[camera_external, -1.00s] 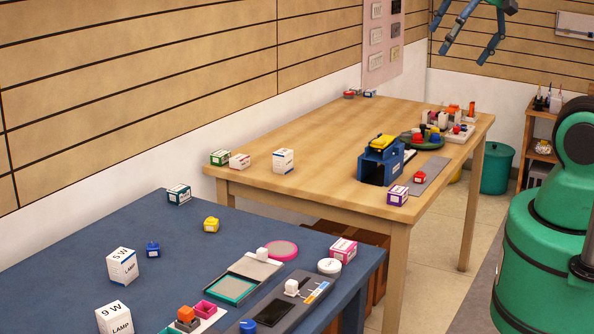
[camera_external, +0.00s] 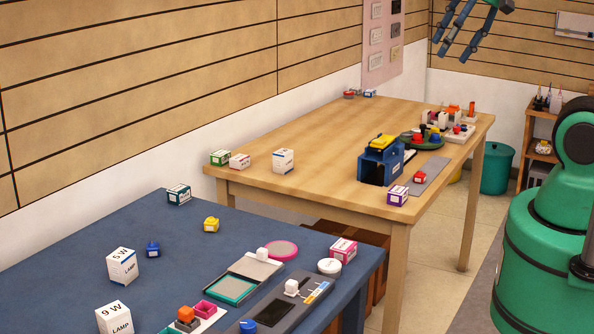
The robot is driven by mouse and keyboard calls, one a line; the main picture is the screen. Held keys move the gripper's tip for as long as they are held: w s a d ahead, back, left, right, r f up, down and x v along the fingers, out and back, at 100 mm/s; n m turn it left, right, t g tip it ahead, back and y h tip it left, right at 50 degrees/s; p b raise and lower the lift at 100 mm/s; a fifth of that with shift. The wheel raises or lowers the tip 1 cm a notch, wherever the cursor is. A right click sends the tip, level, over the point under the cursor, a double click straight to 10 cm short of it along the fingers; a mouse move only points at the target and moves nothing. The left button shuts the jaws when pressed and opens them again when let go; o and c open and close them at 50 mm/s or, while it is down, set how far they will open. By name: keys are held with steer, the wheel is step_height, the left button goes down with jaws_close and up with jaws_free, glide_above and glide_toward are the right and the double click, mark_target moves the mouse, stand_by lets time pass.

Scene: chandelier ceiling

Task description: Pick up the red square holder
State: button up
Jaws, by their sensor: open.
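A small red block-shaped holder (camera_external: 419,177) sits on a grey strip near the right front edge of the wooden table. Another red piece (camera_external: 418,138) stands farther back on a dark green round tray (camera_external: 408,139). I cannot tell from this view which one is the square holder. My gripper (camera_external: 452,48) hangs at the top of the picture with its blue-grey fingers pointing down and left. It is open and empty, high up and well away from both red pieces.
A blue housing with a yellow top (camera_external: 381,158) stands left of the grey strip (camera_external: 432,174). A purple and white box (camera_external: 398,196) is at the front edge. The left and middle of the wooden table (camera_external: 330,130) are mostly clear. A blue table (camera_external: 130,215) holds boxes and small parts.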

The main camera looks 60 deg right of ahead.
steer(key=w+d+f+m+g, duration=0.1)
steer(key=w+d+f+g, duration=0.15)
steer(key=w+d, duration=0.75)
steer(key=m+g, duration=0.3)
glide_above(420, 175)
steer(key=d, duration=0.1)
step_height(420, 175, down, 31)
steer(key=shift+w+r, duration=0.1)
steer(key=shift+f+b, duration=0.45)
steer(key=shift+f, duration=3.85)
steer(key=shift+f, duration=0.1)
